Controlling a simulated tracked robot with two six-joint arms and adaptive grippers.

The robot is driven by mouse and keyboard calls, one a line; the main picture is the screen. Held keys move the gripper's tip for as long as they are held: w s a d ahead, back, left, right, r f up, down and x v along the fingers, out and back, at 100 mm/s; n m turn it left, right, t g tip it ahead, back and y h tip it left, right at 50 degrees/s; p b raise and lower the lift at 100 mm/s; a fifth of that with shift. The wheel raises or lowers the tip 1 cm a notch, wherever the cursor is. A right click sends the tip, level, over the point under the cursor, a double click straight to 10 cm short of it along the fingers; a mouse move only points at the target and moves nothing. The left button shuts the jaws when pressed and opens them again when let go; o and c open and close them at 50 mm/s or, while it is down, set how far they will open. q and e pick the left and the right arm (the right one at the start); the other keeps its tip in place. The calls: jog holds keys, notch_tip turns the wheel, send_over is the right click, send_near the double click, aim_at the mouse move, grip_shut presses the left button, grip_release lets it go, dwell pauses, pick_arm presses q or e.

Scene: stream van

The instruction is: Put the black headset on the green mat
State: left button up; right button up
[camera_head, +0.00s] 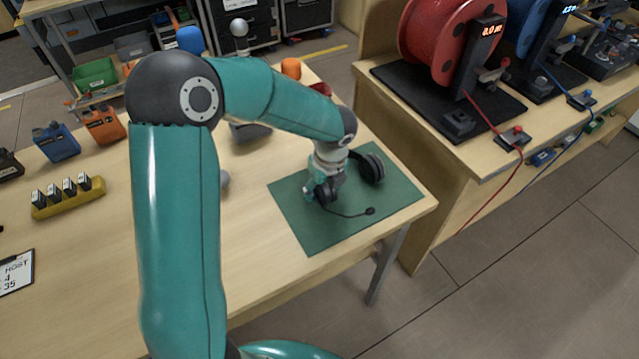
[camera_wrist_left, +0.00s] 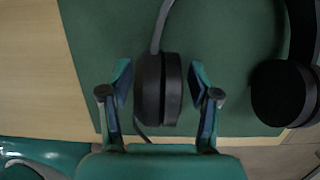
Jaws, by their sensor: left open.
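The black headset (camera_head: 369,168) lies on the green mat (camera_head: 300,225) near the right end of the table. Its thin microphone boom reaches over the mat toward the front right. My left gripper (camera_head: 322,192) is right over the near ear cup and partly hides it. In the left wrist view my left gripper (camera_wrist_left: 158,95) is open, with one finger on each side of an ear cup of the headset (camera_wrist_left: 157,88). The other ear cup is at the right edge of that view, resting over the green mat (camera_wrist_left: 220,40). My right gripper is not in view.
A yellow holder (camera_head: 68,200) with several small dark items stands at the left, with a clipboard (camera_head: 16,272) in front. Blue (camera_head: 56,142) and orange (camera_head: 103,124) devices stand behind. A side bench at the right carries a red cable reel (camera_head: 440,40). The table's middle is mostly clear.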

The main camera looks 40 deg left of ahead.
pick_arm(q)
jog(key=r, duration=0.4)
jog(key=d+r, duration=0.1)
jog(key=r, duration=0.2)
jog(key=d+r, duration=0.1)
jog(key=r, duration=0.3)
jog(key=shift+s+r+p, duration=0.35)
jog(key=shift+p, duration=0.05)
jog(key=shift+r, duration=0.1)
